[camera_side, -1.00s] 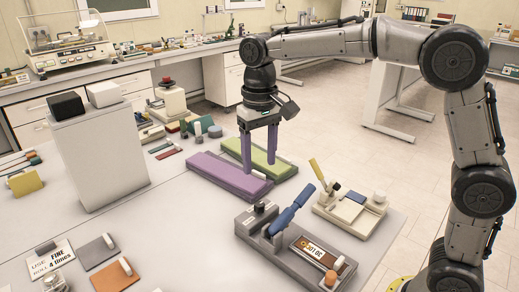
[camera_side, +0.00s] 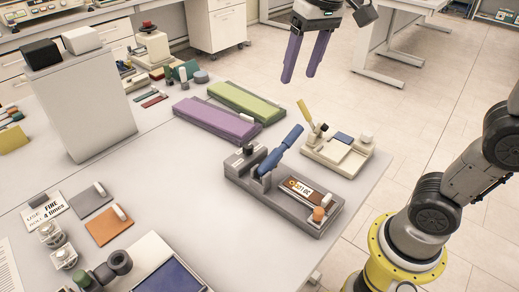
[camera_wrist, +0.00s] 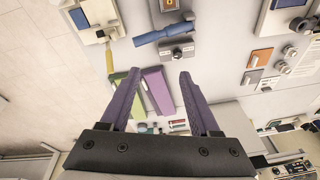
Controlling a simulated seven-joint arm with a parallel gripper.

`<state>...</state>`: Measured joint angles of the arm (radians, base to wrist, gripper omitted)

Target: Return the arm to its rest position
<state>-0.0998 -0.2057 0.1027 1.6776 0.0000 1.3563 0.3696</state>
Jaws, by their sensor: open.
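My gripper (camera_side: 305,57) hangs at the top of the side view with its two purple fingers apart and nothing between them. It is raised well above and beyond the table (camera_side: 160,190). In the wrist view my gripper (camera_wrist: 152,92) is also open and empty, with the table far below.
A purple block (camera_side: 215,120) and a green block (camera_side: 245,101) lie at the far table edge. A grey fixture with a blue lever (camera_side: 280,150) and a beige fixture (camera_side: 337,152) stand at the right. A tall grey box (camera_side: 80,105) stands left.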

